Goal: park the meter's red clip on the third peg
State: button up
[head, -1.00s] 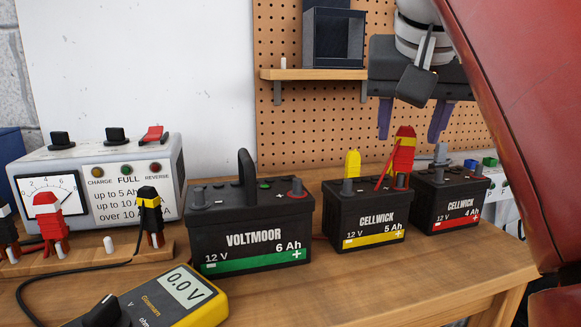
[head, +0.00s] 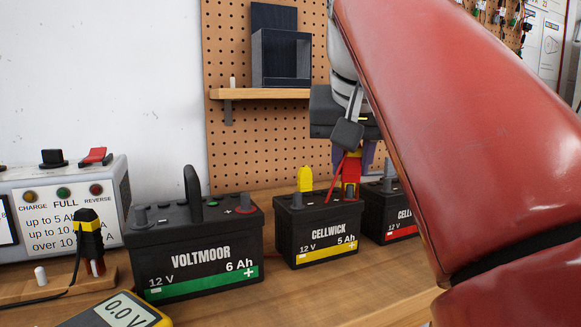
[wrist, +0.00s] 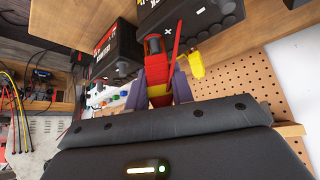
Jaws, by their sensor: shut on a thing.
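The red clip with a yellow band (head: 351,173) stands upright on the right terminal of the Cellwick 5 Ah battery (head: 318,232), with a thin red lead beside it. My gripper (head: 354,160) is shut on this clip from above; its purple fingers lie on both sides of the clip (wrist: 157,72) in the wrist view. My arm hides part of the gripper in the head view. The yellow meter (head: 120,312) shows 0.0 V at the lower left. The wooden peg rail (head: 55,290) has a bare white peg (head: 40,275), left of a black clip with a yellow band (head: 89,238).
The Voltmoor battery (head: 195,248) with its tall handle stands between the rail and the Cellwick. The charger (head: 60,205) is behind the rail. A shelf (head: 270,93) with a dark box is above.

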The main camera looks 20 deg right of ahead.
notch_tip(320, 180, up, 4)
jog(key=p, duration=0.4)
jog(key=shift+r, duration=0.15)
dwell(0.9)
